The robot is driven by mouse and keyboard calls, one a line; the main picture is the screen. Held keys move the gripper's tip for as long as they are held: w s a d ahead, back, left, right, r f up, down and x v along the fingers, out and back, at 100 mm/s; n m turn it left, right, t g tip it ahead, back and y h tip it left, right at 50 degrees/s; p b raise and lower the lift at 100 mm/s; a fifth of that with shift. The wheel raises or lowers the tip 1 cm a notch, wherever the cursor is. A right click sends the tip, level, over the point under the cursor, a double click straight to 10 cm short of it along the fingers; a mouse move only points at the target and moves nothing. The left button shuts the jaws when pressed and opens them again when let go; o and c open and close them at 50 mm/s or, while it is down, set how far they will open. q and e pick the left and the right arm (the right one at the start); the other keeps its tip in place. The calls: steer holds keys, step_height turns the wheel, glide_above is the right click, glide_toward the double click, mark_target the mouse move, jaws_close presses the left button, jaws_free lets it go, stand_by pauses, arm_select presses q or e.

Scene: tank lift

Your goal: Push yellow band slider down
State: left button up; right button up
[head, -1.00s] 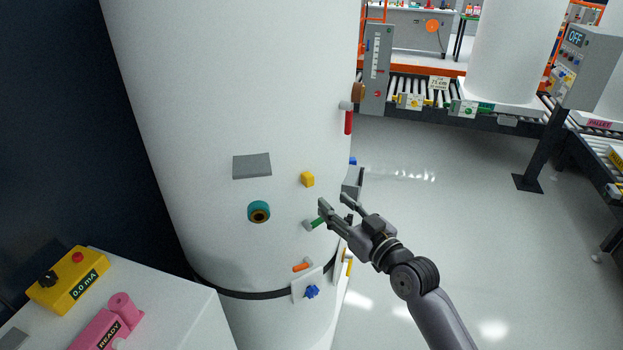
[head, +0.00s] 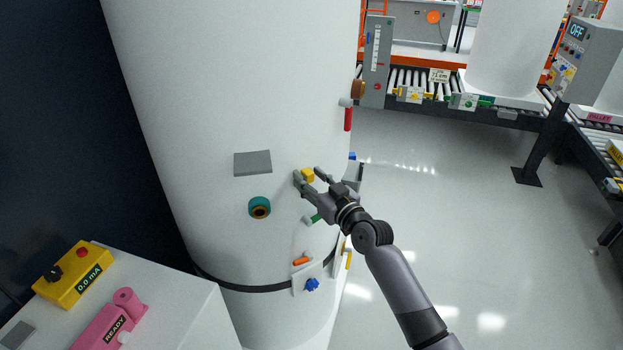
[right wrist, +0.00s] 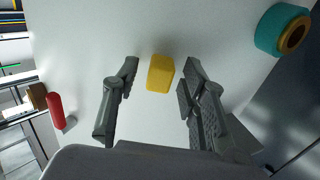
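A small yellow block (head: 308,175), which looks like the yellow band slider, sits on the side of the large white tank (head: 250,80). My right gripper (head: 309,174) is open, with its fingertips on either side of the block. In the right wrist view the yellow block (right wrist: 161,73) lies between the two spread fingers (right wrist: 157,80), with visible gaps on both sides. I cannot tell how far the fingertips are from the tank surface. My left gripper is not in view.
A teal ring port (head: 260,208), a grey plate (head: 252,163), a green-handled valve (head: 312,219) and an orange handle (head: 302,261) are on the tank near the gripper. A red handle (head: 347,118) is at upper right. A white cabinet (head: 180,310) stands at lower left.

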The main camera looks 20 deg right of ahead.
jaws_close()
stand_by(0.7)
